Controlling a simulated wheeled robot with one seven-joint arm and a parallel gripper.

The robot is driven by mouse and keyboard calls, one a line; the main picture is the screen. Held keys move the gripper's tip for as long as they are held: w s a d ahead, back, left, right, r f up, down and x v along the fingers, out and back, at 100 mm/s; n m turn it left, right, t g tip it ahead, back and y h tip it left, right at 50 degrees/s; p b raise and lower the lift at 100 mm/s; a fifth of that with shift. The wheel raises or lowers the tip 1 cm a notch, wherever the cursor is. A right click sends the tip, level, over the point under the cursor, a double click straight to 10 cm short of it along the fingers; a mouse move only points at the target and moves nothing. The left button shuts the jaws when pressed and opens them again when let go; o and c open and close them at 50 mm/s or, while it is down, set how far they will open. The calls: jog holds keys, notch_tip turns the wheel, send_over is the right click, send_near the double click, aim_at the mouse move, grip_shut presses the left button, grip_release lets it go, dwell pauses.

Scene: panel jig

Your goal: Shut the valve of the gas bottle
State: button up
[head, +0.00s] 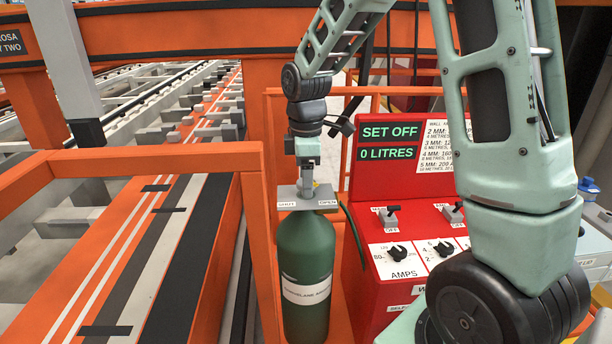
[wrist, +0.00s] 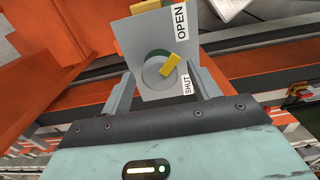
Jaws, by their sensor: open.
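The green gas bottle (head: 305,262) stands upright with a grey plate (head: 300,204) on top, marked SHUT at the left and OPEN at the right in the head view. In the wrist view the round grey valve knob (wrist: 152,72) carries a yellow pointer (wrist: 170,65). The pointer slants up and right, between the OPEN and SHUT labels. My gripper (wrist: 161,73) is open, with one finger on each side of the knob; I cannot tell whether they touch it. In the head view my gripper (head: 305,180) is directly above the plate and mostly hides the knob.
A red welding set (head: 415,215) with switches and dials stands right of the bottle. Its display (head: 389,142) reads SET OFF, 0 LITRES. An orange frame (head: 255,235) stands close on the left, with a conveyor-like bed (head: 160,130) beyond.

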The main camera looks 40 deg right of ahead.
jog(key=c, duration=1)
jog(key=shift+o, duration=0.2)
jog(key=shift+m, duration=0.3)
jog(key=m, duration=0.3)
jog(key=shift+r+m+p, duration=0.1)
jog(key=shift+m+p, duration=0.2)
jog(key=shift+p, duration=0.05)
jog(key=m, duration=0.4)
jog(key=shift+m+p, duration=0.3)
jog(key=shift+p, duration=0.05)
jog(key=m+p, duration=0.1)
jog(key=m, duration=0.3)
jog(key=shift+m, duration=0.3)
jog(key=shift+m+p, duration=0.55)
jog(key=shift+m, duration=1.65)
jog(key=shift+w, duration=0.1)
